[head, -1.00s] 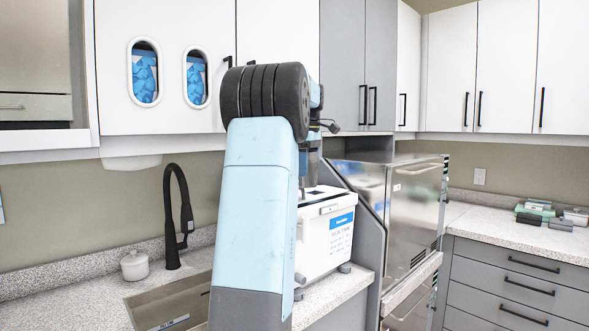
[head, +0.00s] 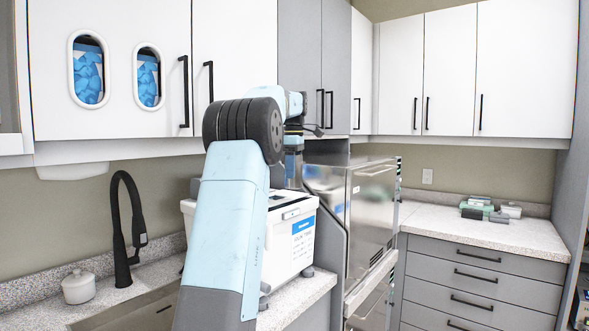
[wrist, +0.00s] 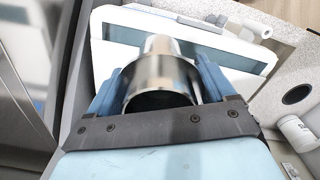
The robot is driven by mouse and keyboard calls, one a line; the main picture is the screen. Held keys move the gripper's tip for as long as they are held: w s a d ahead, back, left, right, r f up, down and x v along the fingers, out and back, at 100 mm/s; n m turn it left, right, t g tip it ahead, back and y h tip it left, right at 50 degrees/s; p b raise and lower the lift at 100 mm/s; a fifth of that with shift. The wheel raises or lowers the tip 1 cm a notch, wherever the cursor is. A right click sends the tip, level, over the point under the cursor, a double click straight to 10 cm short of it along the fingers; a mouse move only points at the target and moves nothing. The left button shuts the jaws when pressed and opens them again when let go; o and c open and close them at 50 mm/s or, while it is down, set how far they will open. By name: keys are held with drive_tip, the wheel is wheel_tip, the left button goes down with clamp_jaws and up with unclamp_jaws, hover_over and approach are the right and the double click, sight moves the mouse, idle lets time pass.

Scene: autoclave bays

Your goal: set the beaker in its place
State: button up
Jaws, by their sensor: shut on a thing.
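The beaker (wrist: 160,80) is a shiny metal cylinder in the wrist view. My gripper (wrist: 160,88) is shut on it, with one blue finger on each side. The beaker is over the white box-shaped device (wrist: 112,42), and I cannot tell the height between them. The white device (head: 288,248) with a blue label stands there on the speckled counter, behind my arm. I cannot tell which spot is the beaker's place.
A sink with a black tap (head: 126,225) and a small white lidded jar (head: 78,287) are at the left. A steel autoclave (head: 370,210) stands right of the device. Several small boxes (head: 488,210) lie on the right counter, which is otherwise mostly clear.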

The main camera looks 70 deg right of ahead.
drive_tip(key=w+d+f, duration=0.1)
drive_tip(key=w+d, duration=0.1)
drive_tip(key=w, duration=0.6)
drive_tip(key=shift+f, duration=0.3)
idle(0.3)
wheel_tip(320, 180, down, 7)
drive_tip(key=shift+r, duration=0.15)
idle(2.0)
drive_tip(key=o, duration=1)
drive_tip(key=shift+c, duration=0.2)
